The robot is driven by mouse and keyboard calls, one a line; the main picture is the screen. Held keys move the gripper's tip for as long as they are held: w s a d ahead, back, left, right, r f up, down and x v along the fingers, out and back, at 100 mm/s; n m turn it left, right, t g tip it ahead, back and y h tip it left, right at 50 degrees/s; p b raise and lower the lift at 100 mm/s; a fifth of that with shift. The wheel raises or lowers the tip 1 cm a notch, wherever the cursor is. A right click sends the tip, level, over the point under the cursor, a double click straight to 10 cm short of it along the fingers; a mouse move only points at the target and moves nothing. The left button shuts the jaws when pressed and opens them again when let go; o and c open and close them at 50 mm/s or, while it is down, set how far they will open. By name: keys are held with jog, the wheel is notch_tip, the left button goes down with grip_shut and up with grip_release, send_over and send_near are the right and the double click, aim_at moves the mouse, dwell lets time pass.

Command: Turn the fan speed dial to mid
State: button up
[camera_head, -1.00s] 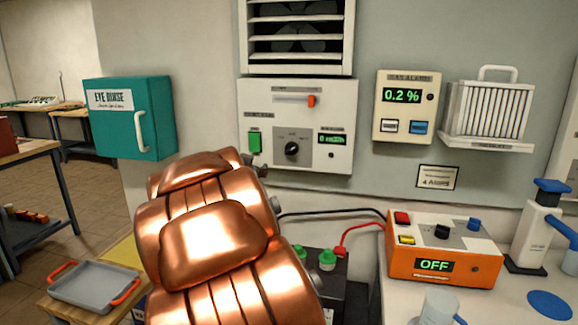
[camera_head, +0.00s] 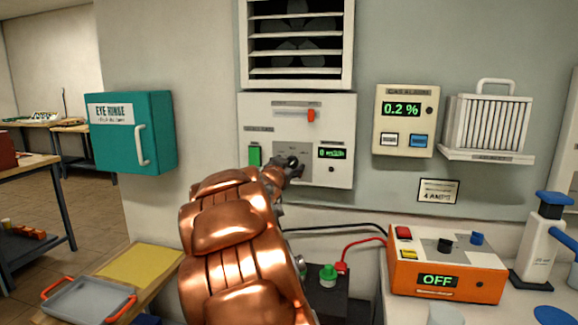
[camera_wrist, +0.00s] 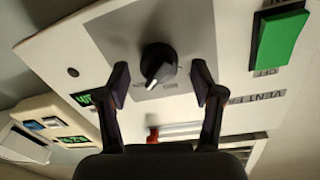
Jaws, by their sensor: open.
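The fan speed dial (camera_wrist: 158,64) is a round black knob on a grey plate of the white wall panel (camera_head: 345,110). In the wrist view it sits between the two open fingers of my gripper (camera_wrist: 160,88), with a gap on each side. A pale pointer mark shows on the knob, but I cannot read which setting it marks. In the head view my gripper (camera_head: 289,167) is in front of the grey plate and hides the dial. A small green display (camera_head: 332,153) is right of the dial.
On the panel are a green switch (camera_head: 254,155) and a slider with a red-orange knob (camera_head: 311,115). A vent fan (camera_head: 297,45) is above. A gas alarm (camera_head: 404,118) hangs to the right. An orange box reading OFF (camera_head: 445,265) with cables stands on the bench below.

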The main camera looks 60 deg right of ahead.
jog(key=shift+w+d+f, duration=0.1)
jog(key=shift+d, duration=0.25)
jog(key=c, duration=1.1)
